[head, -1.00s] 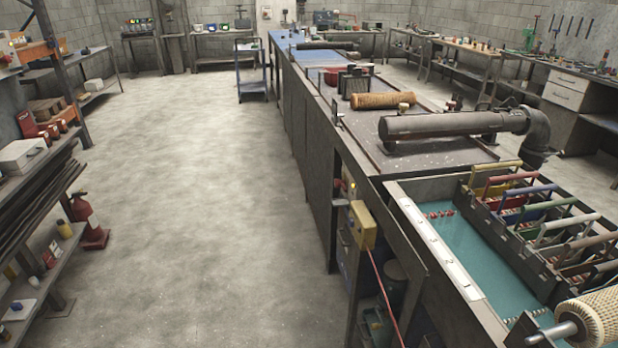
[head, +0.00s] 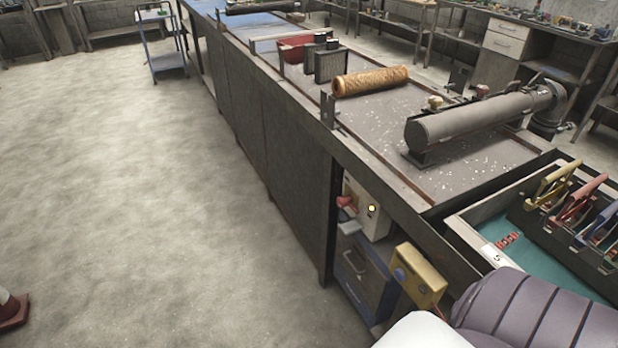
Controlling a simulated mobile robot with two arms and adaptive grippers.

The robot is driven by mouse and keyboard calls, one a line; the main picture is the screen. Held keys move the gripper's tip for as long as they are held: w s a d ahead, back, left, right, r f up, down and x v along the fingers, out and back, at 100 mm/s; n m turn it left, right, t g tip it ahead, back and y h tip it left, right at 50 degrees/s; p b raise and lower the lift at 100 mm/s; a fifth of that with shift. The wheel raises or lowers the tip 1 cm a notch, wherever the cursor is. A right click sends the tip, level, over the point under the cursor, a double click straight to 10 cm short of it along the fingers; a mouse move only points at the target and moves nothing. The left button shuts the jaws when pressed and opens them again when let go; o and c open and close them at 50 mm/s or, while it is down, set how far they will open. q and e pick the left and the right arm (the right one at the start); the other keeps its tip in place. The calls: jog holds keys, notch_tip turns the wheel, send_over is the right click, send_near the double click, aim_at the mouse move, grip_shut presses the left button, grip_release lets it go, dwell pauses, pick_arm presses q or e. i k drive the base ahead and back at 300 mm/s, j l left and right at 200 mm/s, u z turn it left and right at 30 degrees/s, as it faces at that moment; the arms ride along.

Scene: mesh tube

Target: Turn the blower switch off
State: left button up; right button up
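A pale switch box (head: 368,214) with a red lever (head: 347,202) and a small lit yellow lamp (head: 372,209) is mounted on the bench side, under the top. A yellow box (head: 419,274) with a blue round part hangs from the bench edge, nearer me. I cannot tell for sure from labels which one is the blower switch. A part of my own arm shows at the bottom right, but neither gripper is in view.
The long bench (head: 300,137) runs from the lower right to the back. A dark cylinder (head: 478,116) and a brown roll (head: 371,81) lie on it. Blue drawers (head: 362,275) stand below the switch box.

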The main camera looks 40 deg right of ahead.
aim_at(342, 202)
jog(key=i+j+z, duration=0.1)
jog(key=i+z, duration=0.25)
jog(key=i+j+z, duration=0.35)
jog(key=i, duration=0.2)
jog(key=i+l, duration=0.05)
jog(key=l, duration=0.05)
